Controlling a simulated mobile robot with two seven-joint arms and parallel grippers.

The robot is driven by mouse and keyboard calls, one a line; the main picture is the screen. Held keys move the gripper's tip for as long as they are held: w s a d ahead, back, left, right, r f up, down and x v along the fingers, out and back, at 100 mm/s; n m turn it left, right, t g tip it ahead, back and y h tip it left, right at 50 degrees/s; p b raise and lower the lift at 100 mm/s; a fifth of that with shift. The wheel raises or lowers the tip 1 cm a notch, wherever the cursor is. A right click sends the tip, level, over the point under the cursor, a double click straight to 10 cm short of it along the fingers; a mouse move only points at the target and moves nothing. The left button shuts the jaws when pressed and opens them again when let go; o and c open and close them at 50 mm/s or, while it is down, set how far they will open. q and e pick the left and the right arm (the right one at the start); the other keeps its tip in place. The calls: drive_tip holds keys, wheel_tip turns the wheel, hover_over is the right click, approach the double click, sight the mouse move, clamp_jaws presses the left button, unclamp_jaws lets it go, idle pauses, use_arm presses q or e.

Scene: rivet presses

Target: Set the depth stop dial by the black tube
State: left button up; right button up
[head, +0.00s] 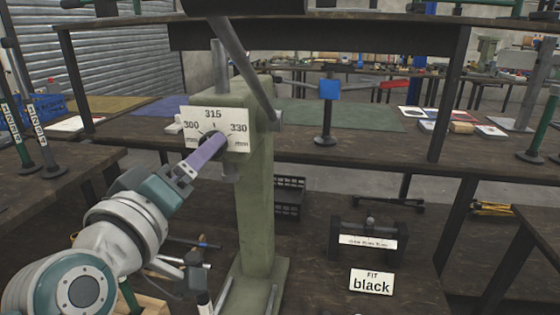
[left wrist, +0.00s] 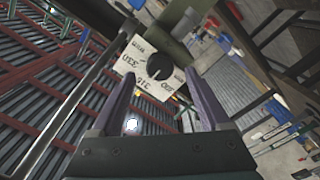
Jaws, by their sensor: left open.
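The depth stop dial is a dark round knob (left wrist: 158,66) on a white plate (head: 240,118) marked 300, 315 and 330, fixed to a green press column (head: 257,200). My left gripper (head: 218,142) reaches up to the dial in the head view, its purple fingers covering much of the knob. In the left wrist view the open fingers (left wrist: 159,76) stand either side of the knob with gaps; contact is not visible. The knob's setting is unclear. A card (head: 371,283) reads "FIT black". I cannot surely identify the black tube. My right gripper is not in view.
A long grey lever (head: 243,65) slants across the press above the dial. A dark labelled holder (head: 368,241) stands right of the column. Labelled upright rods (head: 42,125) stand at the left. A blue-topped post (head: 328,100) stands on the bench behind.

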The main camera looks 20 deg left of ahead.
use_arm(q)
drive_tip(key=v, duration=0.7)
idle(0.3)
drive_tip(key=s+d+r+m+g+h+p, duration=0.2)
drive_tip(key=s+d+m+g+h+p, duration=0.2)
drive_tip(key=d+m+g+h+p, duration=0.35)
drive_tip(key=s+r+m+g+y+p, duration=0.25)
drive_tip(key=s+m+g+p, duration=0.4)
drive_tip(key=s, duration=0.55)
wheel_tip(320, 180, up, 37)
drive_tip(key=p, duration=3.7)
drive_tip(key=shift+s+a+f, duration=0.15)
